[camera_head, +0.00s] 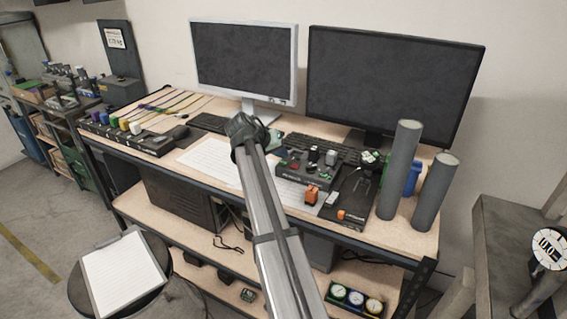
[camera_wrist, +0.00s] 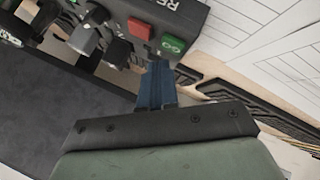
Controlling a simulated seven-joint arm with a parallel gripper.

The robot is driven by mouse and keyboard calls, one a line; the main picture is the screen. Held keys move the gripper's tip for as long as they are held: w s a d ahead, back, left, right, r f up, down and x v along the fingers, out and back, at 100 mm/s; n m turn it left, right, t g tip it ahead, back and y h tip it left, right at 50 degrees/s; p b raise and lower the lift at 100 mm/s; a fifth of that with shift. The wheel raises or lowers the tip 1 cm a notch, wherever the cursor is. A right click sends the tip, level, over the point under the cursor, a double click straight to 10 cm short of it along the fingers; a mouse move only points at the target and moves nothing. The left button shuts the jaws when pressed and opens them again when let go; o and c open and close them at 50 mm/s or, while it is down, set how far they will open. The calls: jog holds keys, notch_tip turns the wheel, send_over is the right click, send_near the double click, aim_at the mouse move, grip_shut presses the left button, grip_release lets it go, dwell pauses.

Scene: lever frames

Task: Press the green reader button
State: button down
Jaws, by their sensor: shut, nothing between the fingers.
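The green button (camera_wrist: 173,44), with white "GO" lettering, is on the face of a dark grey box (camera_wrist: 185,14) in the wrist view. A red button (camera_wrist: 140,28) sits just left of it. My gripper (camera_wrist: 160,66) has its blue fingers shut together and empty. The fingertips are just below and slightly left of the green button in the picture; I cannot tell whether they touch the box. In the head view the black box with knobs (camera_head: 302,172) stands on the bench right of my arm, and its small buttons are hard to make out.
Paper sheets (camera_wrist: 255,35) and a keyboard (camera_wrist: 250,105) lie close by. Two monitors (camera_head: 245,55) (camera_head: 390,85) stand behind, and two tall grey cylinders (camera_head: 400,170) (camera_head: 435,192) stand at the right.

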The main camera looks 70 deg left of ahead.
aim_at(281, 163)
jog(key=shift+f, duration=0.8)
dwell(0.9)
jog(key=shift+r, duration=0.8)
jog(key=shift+r, duration=2.55)
